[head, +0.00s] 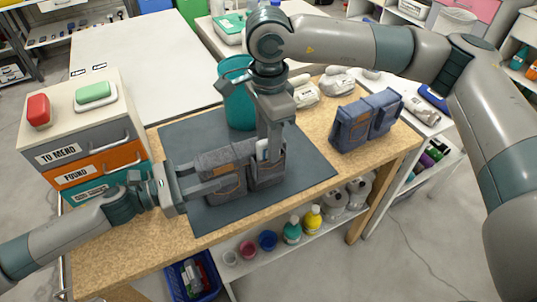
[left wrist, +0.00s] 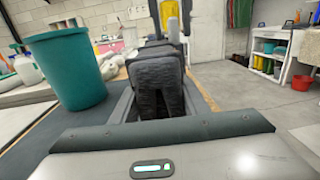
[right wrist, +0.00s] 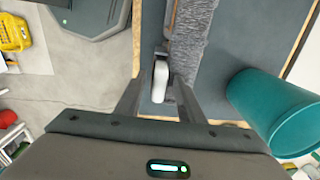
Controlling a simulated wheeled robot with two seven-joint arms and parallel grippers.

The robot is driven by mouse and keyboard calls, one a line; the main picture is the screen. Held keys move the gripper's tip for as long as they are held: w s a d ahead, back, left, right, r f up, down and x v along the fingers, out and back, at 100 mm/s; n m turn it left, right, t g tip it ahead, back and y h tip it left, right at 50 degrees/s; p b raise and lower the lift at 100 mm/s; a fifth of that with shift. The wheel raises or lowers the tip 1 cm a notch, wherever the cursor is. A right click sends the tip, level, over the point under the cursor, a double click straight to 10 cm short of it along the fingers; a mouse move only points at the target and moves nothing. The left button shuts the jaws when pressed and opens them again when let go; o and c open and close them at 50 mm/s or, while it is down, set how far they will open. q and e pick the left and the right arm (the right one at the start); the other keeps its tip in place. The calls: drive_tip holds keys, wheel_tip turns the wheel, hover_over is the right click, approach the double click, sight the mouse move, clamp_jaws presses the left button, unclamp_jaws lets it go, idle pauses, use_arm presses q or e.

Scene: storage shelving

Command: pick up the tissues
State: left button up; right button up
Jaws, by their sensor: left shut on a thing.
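A dark grey folded pair of jeans (head: 220,183) stands on the blue-grey mat (head: 310,172). My left gripper (head: 208,176) is shut on its left part from the left side; the jeans fill the space ahead in the left wrist view (left wrist: 158,85). A small white, round-ended item (head: 262,149), perhaps the tissues, sticks up at the pocket of the right part. My right gripper (head: 269,150) points down there from above. In the right wrist view, its open fingers stand either side of the white item (right wrist: 160,80), with gaps visible. The item's lower part is hidden.
A teal bin (head: 238,105) stands just behind the jeans. Blue folded jeans (head: 365,120) and pale wrapped bundles (head: 337,82) lie on the wooden table to the right. A drawer unit (head: 90,140) stands at the left. The mat's front right is clear.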

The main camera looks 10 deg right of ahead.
drive_tip(key=shift+s+f, duration=0.15)
drive_tip(key=shift+f, duration=0.1)
clamp_jaws()
drive_tip(key=shift+r, duration=0.5)
wheel_tip(320, 180, up, 9)
drive_tip(key=shift+r, duration=0.15)
use_arm(q)
drive_tip(key=o, duration=1.5)
drive_tip(key=shift+a, duration=0.15)
drive_tip(key=v, duration=1.1)
drive_tip(key=shift+a, duration=0.35)
